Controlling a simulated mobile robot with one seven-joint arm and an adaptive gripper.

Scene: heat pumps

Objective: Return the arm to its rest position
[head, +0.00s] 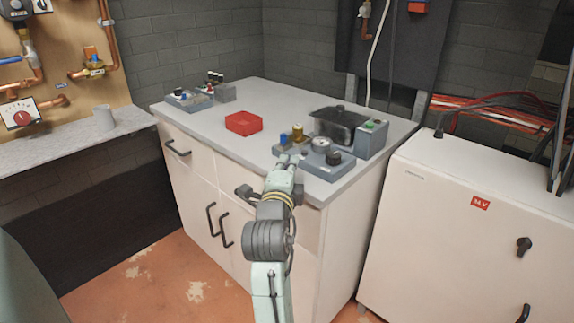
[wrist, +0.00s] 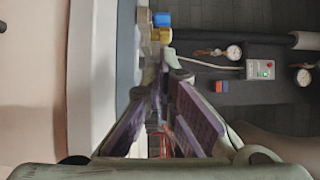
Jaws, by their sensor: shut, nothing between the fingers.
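My arm reaches up from the bottom middle of the head view to the front edge of the white cabinet. My gripper (wrist: 160,75) is shut and empty in the wrist view, its two purple-padded fingers meeting at the tips. In the head view my gripper (head: 290,160) is small, near the counter's front edge by the grey devices. I cannot tell from these views how far it is from them.
The grey countertop (head: 200,122) holds a red tray (head: 243,123), grey devices (head: 325,160), a dark lidded box (head: 338,124) and small devices (head: 188,100) at the back left. A white cabinet (head: 450,220) stands right. Bare floor (head: 150,280) lies at front left.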

